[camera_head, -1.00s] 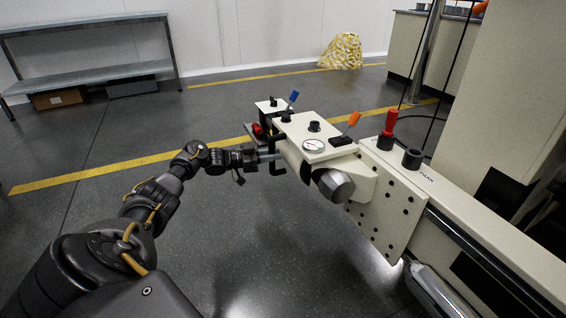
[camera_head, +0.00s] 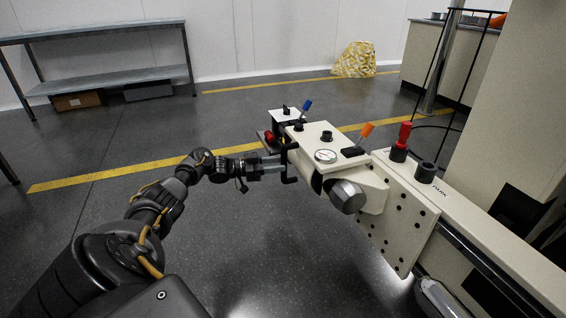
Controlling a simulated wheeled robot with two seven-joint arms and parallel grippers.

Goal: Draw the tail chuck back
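The tail chuck is a beige housing (camera_head: 316,135) on the near end of the beam, with a round dial gauge (camera_head: 326,156), black knobs, an orange lever (camera_head: 366,131) and a blue lever (camera_head: 306,105). A dark cylindrical nose (camera_head: 348,196) sticks out at its near side. A black bar handle (camera_head: 290,179) stands on its left side. My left gripper (camera_head: 284,164) reaches in from the left, with its pale fingers at this handle; they appear shut on it. The fingertips are partly hidden by the bar. My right gripper is out of view.
A beige beam (camera_head: 500,245) marked PARK runs to the lower right, with a red-topped knob (camera_head: 403,138) and a black knob (camera_head: 427,172). A drilled plate (camera_head: 395,225) hangs beside the housing. A grey shelf (camera_head: 110,80) stands far left. The floor at left is clear.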

